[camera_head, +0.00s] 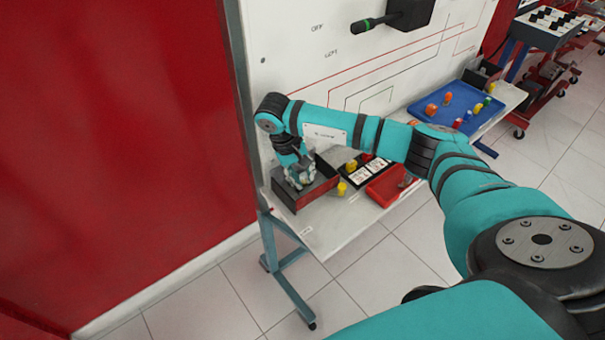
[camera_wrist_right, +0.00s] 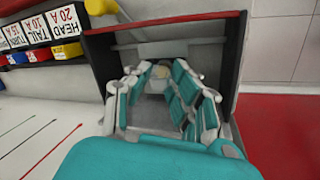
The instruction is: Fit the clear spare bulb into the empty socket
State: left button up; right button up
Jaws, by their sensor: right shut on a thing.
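My right gripper (camera_head: 300,176) reaches down into an open dark box (camera_head: 318,190) with a red face at the near left end of the bench. In the right wrist view, the fingers (camera_wrist_right: 160,78) are inside the box (camera_wrist_right: 238,60), closed around a small pale, rounded thing (camera_wrist_right: 159,71) that looks like the clear bulb. The fingers hide most of it. I cannot tell whether it touches the box floor or a wall. The empty socket cannot be made out in either view. My left gripper is not in view.
Beside the box are a yellow piece (camera_head: 342,188), a holder with white label cards (camera_head: 363,175) and a red tray (camera_head: 385,192). A blue tray (camera_head: 430,112) with several coloured pieces lies farther along the bench. A white wiring panel (camera_head: 300,50) rises behind.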

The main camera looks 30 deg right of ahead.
jog(key=o, duration=1.4)
jog(key=shift+r+p, duration=2.55)
jog(key=shift+r, duration=1.5)
